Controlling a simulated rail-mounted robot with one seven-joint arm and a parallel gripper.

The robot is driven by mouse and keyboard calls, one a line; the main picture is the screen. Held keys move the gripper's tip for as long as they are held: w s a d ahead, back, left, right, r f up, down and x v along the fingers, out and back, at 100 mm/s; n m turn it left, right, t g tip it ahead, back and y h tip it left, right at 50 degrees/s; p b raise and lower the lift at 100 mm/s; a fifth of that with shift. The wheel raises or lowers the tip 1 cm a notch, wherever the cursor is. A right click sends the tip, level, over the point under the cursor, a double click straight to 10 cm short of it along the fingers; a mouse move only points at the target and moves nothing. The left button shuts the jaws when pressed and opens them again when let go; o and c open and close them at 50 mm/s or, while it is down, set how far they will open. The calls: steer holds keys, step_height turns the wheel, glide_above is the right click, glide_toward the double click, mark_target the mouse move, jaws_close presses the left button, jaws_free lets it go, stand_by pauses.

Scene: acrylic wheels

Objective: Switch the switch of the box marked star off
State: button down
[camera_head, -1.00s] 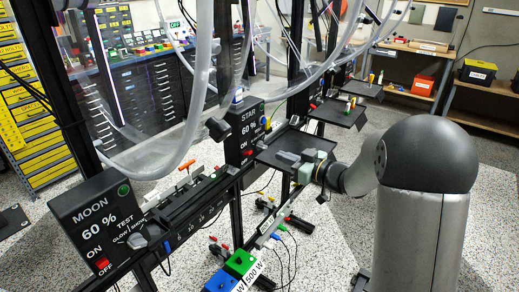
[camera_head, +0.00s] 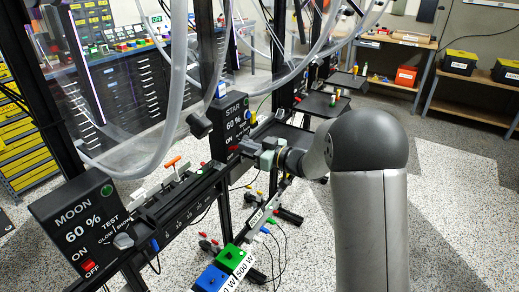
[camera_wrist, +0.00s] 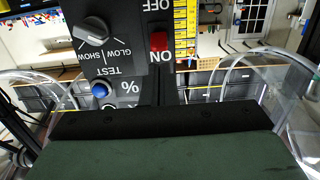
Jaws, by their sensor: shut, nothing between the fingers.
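The box marked STAR (camera_head: 229,118) is black, reads 60 %, and hangs on a black post left of centre in the head view. In the wrist view the face of a box (camera_wrist: 120,20) appears upside down, with a red switch (camera_wrist: 159,41) between the words OFF and ON. The switch's tilt is not clear. A grey knob (camera_wrist: 93,32) and a blue round part (camera_wrist: 100,89) are beside it. My gripper (camera_head: 247,146) is shut and empty, close to the right of the STAR box's lower part. Whether it touches the box is not clear.
A box marked MOON (camera_head: 82,225) with its own red switch (camera_head: 90,266) stands at the lower left. A black rail (camera_head: 180,205) runs between the boxes. Clear hoses (camera_head: 175,110) hang at upper left. A dark tray (camera_head: 290,138) lies behind my gripper.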

mark_target(232, 148)
steer(key=shift+x, duration=1.4)
steer(key=shift+f, duration=0.15)
steer(key=shift+d+f+b, duration=0.1)
steer(key=shift+f+b, duration=0.05)
steer(key=shift+b, duration=0.45)
steer(key=shift+y+b, duration=0.3)
